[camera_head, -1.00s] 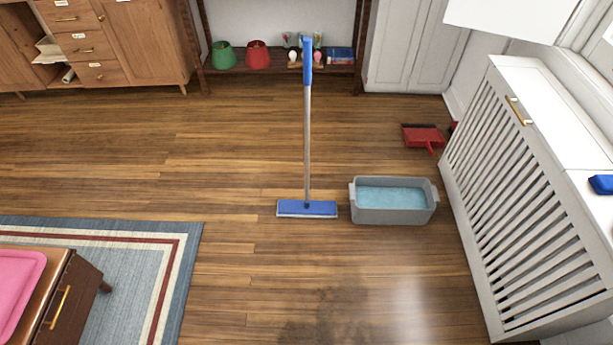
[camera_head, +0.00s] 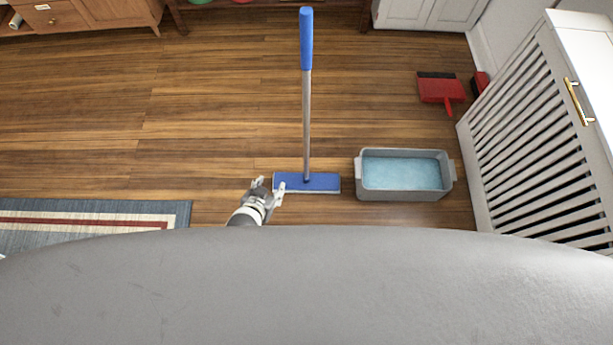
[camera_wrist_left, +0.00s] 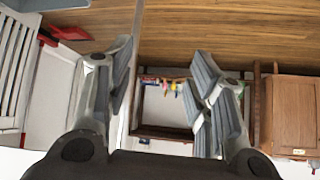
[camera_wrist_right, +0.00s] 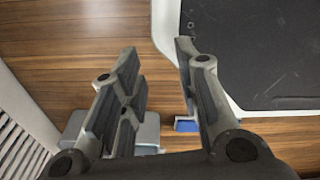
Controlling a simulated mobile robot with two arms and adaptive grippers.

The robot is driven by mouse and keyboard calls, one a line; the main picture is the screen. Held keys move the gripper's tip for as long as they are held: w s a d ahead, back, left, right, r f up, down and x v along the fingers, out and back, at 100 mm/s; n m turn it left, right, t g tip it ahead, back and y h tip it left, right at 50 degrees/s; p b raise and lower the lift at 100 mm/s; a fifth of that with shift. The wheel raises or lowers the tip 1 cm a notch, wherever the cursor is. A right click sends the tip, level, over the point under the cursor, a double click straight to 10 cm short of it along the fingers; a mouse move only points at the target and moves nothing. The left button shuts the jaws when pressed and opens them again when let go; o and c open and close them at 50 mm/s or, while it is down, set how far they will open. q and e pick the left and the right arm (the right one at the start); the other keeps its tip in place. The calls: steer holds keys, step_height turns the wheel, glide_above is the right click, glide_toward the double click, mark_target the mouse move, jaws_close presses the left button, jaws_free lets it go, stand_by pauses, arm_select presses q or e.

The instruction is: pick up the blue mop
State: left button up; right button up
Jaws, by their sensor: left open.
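The blue mop stands upright on the wood floor, with a blue handle grip (camera_head: 306,40), a grey pole (camera_head: 307,120) and a flat blue head (camera_head: 318,182). My left gripper (camera_head: 269,184) is open and empty, just left of the mop head and pole in the head view. In the left wrist view, a thin grey pole (camera_wrist_left: 138,22), seemingly the mop's, passes close by the left-hand finger. My right gripper (camera_wrist_right: 157,50) is open and empty; a small blue part of the mop head (camera_wrist_right: 185,125) shows beyond its right-hand finger. The head view does not show this gripper.
A grey tub (camera_head: 405,192) of blue water stands right of the mop head. A red dustpan (camera_head: 440,90) lies behind it. A white slatted cabinet (camera_head: 540,130) bounds the right side. A rug (camera_head: 85,215) lies at left.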

arm_select(q)
steer(key=w+d+r+t, duration=0.1)
steer(key=w+d+r, duration=0.15)
steer(key=r, duration=0.25)
steer(key=w+d+r+t+h, duration=0.1)
steer(key=w+r, duration=0.2)
steer(key=r, duration=0.1)
steer(key=w+d+r+t, duration=0.1)
steer(key=w+r, duration=0.1)
steer(key=r, duration=0.3)
steer(key=t+h+b, duration=0.1)
steer(key=t+h, duration=0.1)
steer(key=t, duration=0.4)
glide_toward(305, 39)
steer(key=x, duration=0.5)
steer(key=shift+w+r, duration=0.25)
steer(key=shift+r, duration=0.05)
steer(key=shift+x, duration=0.85)
steer(key=x, duration=0.4)
steer(key=shift+w+f, duration=0.1)
steer(key=shift+f, duration=0.3)
arm_select(e)
steer(key=shift+s+f, duration=0.45)
steer(key=shift+s, duration=0.2)
